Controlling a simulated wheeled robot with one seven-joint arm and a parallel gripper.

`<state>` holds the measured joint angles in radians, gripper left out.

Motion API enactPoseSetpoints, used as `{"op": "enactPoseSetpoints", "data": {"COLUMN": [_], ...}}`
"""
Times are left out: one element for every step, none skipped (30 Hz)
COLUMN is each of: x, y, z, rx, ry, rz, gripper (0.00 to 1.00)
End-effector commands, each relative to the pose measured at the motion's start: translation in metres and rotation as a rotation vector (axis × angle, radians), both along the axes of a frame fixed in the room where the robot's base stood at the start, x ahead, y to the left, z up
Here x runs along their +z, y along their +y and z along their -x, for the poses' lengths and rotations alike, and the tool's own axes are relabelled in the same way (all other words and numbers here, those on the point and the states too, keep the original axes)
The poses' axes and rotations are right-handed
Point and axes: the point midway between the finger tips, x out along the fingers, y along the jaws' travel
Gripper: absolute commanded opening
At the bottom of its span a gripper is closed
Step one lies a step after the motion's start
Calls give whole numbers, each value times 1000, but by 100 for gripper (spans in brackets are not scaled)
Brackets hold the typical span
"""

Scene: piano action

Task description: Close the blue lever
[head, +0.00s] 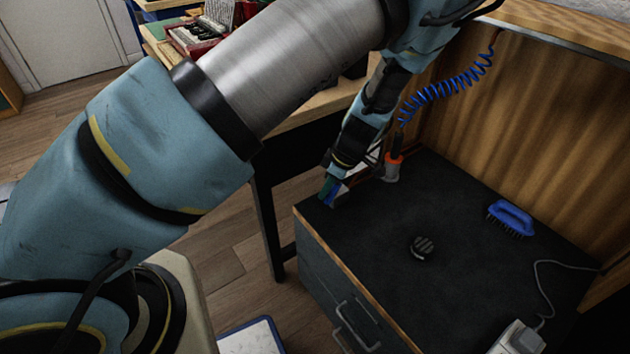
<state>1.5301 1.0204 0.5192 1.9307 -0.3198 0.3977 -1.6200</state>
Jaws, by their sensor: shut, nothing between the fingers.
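My gripper (329,188) reaches down over the far left corner of the black cabinet top and is shut with nothing held. Green shows at its fingertips. A small blue piece (339,192) shows right beside the fingertips, low over the cabinet top. It may be the blue lever, but it is too small and too covered to tell its position or whether the gripper touches it. A coiled blue hose (450,88) hangs from the wooden panel behind and runs down toward an orange and black tool (394,165) right of the gripper.
The black cabinet top (370,235) is mostly clear. A blue brush (511,217) lies at the right, a dark round knob-like piece (422,247) near the middle, and a white plug with a cable (517,338) at the front right. A wooden panel (530,120) rises behind.

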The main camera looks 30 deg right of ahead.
Motion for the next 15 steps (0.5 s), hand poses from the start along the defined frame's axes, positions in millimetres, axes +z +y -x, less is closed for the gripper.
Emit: {"op": "enactPoseSetpoints", "data": {"x": [3,3,3,3,2,2,3,2,2,2,2,2,2,2,1], "y": [-2,-2,-3,-4,-5,-6,-7,-8,-9,-10,-11,-13,-13,-15,-16], "z": [2,4,6,7,8,9,11,12,14,15,16,17,18,19,20], "rx": [41,70,109,137,166,204,233,262,300,327,356,395,423,451,491], "ry": [-1,-2,-2,-2,-1,-2,-1,-3,-1,-1,-1,-1,-1,-1,-1], "rz": [-2,-1,-1,-1,-1,-1,-1,0,-2,-1,0,0,-1,0,-1], "gripper": [0,0,0,0,0,0,0,0,0,0,0,0,0,0,0]}}
